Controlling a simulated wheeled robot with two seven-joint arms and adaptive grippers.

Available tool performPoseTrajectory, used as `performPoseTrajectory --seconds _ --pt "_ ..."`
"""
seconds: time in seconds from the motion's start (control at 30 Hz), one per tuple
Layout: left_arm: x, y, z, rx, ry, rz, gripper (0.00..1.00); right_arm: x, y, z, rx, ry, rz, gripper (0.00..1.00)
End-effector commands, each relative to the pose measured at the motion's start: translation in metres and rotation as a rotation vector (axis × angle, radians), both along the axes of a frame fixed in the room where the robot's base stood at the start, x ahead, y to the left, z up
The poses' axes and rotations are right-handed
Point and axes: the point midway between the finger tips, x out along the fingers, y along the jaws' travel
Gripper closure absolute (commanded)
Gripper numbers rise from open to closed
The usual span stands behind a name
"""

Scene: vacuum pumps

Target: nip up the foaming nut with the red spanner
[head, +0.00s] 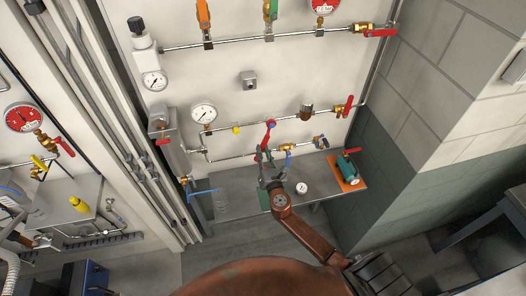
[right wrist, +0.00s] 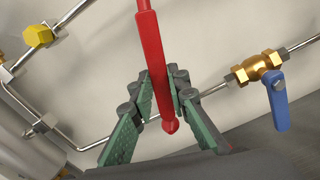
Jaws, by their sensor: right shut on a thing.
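The red spanner (head: 269,132) stands upright in my right gripper (head: 265,160), in front of the panel's lower pipe. In the right wrist view the green fingers of the gripper (right wrist: 160,108) are shut around the lower part of the spanner (right wrist: 152,60). Its lower tip shows between the fingers, and its upper end is outside that view. Pipe nuts show behind it, including a steel nut (right wrist: 52,134) at the lower left bend. I see no foam clearly on any nut. My left gripper is not in view.
A brass valve with a blue handle (right wrist: 279,103) is right of the spanner. A yellow hex cap (right wrist: 37,35) is at upper left. The grey bench (head: 235,190) below carries a small gauge (head: 301,188) and a green pump (head: 347,168) on an orange base.

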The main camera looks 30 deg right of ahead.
Motion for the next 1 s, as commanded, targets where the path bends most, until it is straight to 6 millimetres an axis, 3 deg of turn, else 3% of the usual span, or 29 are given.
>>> performPoseTrajectory --seconds 0.03,1.0 --pt "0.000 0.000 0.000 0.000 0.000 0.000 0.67 0.001 0.002 0.006 -0.007 -0.010 0.004 1.00" --pt "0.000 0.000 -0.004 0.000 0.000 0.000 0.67 0.002 0.017 0.012 0.121 -0.042 0.011 1.00"
